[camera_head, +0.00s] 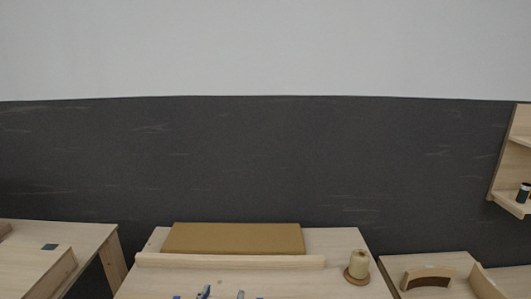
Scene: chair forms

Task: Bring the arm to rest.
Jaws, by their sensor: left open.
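Only the tips of my left gripper (222,293) show, small and dark with blue bits, at the bottom edge of the head view. Its two fingertips stand apart, so it is open, and nothing shows between them. The tips appear in front of the wooden workbench (336,284); I cannot tell how far above its top they are. The rest of the left arm is out of the frame. My right gripper is not in view.
A brown board (232,238) lies at the bench's back, behind a pale wooden strip (230,261). A shelf (508,165) hangs far right.

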